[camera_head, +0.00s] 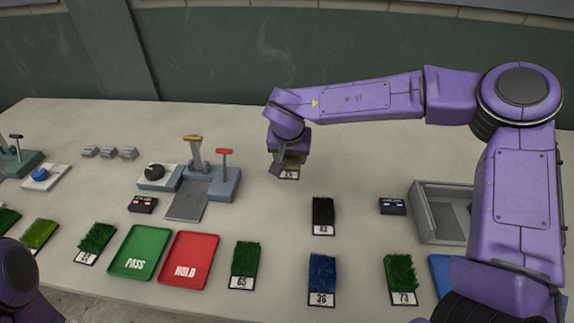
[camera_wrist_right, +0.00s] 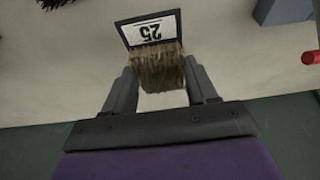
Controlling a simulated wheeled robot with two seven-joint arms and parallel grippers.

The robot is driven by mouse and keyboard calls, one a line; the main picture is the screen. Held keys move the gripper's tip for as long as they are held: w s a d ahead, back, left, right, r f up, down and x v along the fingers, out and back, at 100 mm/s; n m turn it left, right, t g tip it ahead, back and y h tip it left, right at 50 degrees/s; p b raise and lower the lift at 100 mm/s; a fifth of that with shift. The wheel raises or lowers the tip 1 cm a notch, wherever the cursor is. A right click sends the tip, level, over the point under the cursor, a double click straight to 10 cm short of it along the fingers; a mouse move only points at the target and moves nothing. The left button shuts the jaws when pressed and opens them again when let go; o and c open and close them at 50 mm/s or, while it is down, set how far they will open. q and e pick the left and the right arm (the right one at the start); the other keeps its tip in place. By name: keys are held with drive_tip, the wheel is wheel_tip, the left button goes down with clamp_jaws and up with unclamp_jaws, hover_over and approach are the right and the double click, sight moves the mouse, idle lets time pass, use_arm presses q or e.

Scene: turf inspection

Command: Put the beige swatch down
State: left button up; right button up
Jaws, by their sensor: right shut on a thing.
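The beige swatch (camera_wrist_right: 158,70) is a tuft of tan turf with a white card marked 25 on its edge. My right gripper (camera_wrist_right: 160,88) is shut on it, one finger on each side of the turf. In the head view the swatch (camera_head: 289,172) shows below the right gripper (camera_head: 288,160), over the back middle of the table. The gripper hides most of it there. I cannot tell whether the swatch touches the table. Only part of my left arm shows at the lower left, and its gripper is not in view.
The green PASS tray (camera_head: 141,268) and red HOLD tray (camera_head: 189,276) lie at the front. A lever device (camera_head: 222,188) stands left of the right gripper. Dark swatch 43 (camera_head: 323,211) lies in front of it. A grey bin (camera_head: 434,239) stands at right. Table around the gripper is clear.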

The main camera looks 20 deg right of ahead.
sight(285, 159)
drive_tip(key=w+f, duration=0.1)
drive_tip(key=f, duration=0.1)
drive_tip(key=w+f, duration=0.2)
drive_tip(key=shift+w, duration=0.1)
wheel_tip(285, 159, down, 3)
drive_tip(key=shift+w+f, duration=0.1)
drive_tip(key=o, duration=1)
drive_tip(key=shift+f, duration=0.1)
